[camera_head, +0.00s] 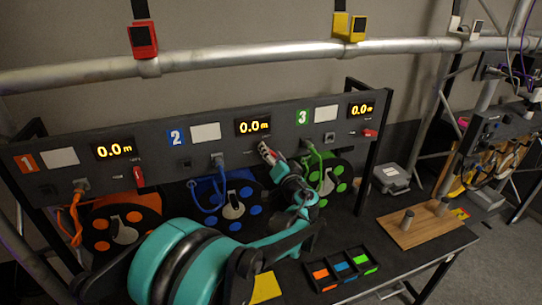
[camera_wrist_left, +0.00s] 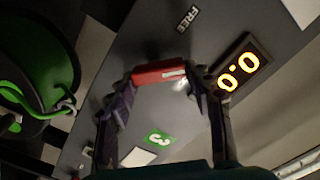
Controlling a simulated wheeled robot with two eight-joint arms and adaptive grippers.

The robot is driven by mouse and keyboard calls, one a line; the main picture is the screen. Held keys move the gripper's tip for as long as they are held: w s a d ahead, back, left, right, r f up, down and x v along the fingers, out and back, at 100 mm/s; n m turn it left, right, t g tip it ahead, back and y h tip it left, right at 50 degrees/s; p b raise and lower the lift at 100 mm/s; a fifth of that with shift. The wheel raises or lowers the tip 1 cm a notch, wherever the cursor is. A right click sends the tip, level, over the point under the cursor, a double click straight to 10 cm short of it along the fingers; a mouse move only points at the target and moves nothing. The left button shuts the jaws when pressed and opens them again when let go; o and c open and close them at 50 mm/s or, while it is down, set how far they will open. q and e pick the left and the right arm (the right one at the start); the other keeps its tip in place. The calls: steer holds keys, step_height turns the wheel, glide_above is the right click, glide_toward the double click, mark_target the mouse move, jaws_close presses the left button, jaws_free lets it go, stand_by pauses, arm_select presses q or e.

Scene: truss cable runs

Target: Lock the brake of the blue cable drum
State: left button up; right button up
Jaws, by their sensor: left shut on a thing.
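The blue cable drum (camera_head: 235,203) sits under station 2 of the dark panel, with a blue cable running up to a plug. My left gripper (camera_head: 268,152) is at the panel just right of and below station 2's display (camera_head: 252,126), mostly covering the brake lever there. In the left wrist view, the red lever (camera_wrist_left: 160,73) lies between the fingertips of my left gripper (camera_wrist_left: 164,76), which is shut on it. A FREE label (camera_wrist_left: 187,18) shows on the panel beyond the lever. The label at the other stop cannot be read. My right gripper is not in view.
The orange drum (camera_head: 122,222) and the green drum (camera_head: 329,180) flank the blue one. Red levers show at station 1 (camera_head: 139,177) and station 3 (camera_head: 369,133). A tray of coloured pieces (camera_head: 320,287) and a wooden board (camera_head: 405,236) lie on the bench.

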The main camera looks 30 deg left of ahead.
arm_select(q)
steer(key=m, duration=0.4)
steer(key=shift+w+d+f+m+b, duration=0.1)
steer(key=shift+w+m+b, duration=0.05)
steer(key=shift+m+b, duration=0.2)
steer(key=m, duration=0.4)
steer(key=shift+d+f+m+b, duration=0.1)
steer(key=shift+m+b, duration=0.2)
steer(key=shift+m, duration=0.05)
steer(key=o, duration=1.1)
steer(key=shift+w, duration=0.1)
steer(key=shift+o, duration=0.2)
steer(key=v, duration=1.2)
